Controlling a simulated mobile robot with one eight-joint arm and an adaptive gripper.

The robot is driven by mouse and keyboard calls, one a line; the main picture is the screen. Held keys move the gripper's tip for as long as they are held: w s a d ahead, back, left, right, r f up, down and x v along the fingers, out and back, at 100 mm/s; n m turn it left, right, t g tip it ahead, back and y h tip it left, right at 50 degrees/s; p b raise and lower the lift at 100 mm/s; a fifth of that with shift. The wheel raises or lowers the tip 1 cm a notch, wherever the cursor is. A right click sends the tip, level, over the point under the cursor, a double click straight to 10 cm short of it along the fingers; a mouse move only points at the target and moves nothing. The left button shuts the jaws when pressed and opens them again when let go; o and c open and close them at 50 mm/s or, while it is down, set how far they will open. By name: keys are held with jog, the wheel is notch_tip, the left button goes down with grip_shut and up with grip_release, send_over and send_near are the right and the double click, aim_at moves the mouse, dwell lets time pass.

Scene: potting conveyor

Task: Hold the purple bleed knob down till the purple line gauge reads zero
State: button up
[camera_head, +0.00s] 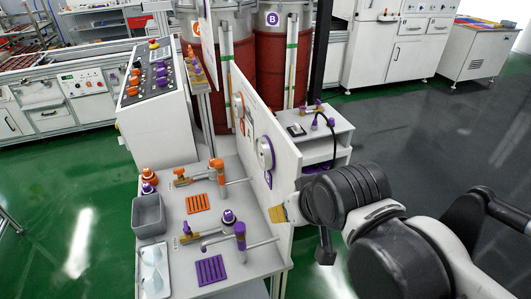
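On the white bench (190,262), a purple-topped round knob (228,216) stands near the middle, behind a purple-handled valve (239,230); I cannot tell for certain which part is the bleed knob. A round purple-marked gauge (265,153) is on the upright white panel (284,160). It is seen at a steep slant and its reading is not legible. My arm comes in from the right, and its dark end part (325,248) hangs to the right of the panel, apart from the knob and valve. The fingers are not clear, so I cannot tell open from shut.
The panel stands between my arm and the valves. An orange valve (216,165), orange slotted mat (199,203), purple slotted mat (210,270), grey bin (148,214) and white tray (154,268) are on the bench. A side table (330,150) stands behind.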

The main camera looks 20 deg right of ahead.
jog(key=shift+d, duration=0.15)
grip_shut()
dwell(0.9)
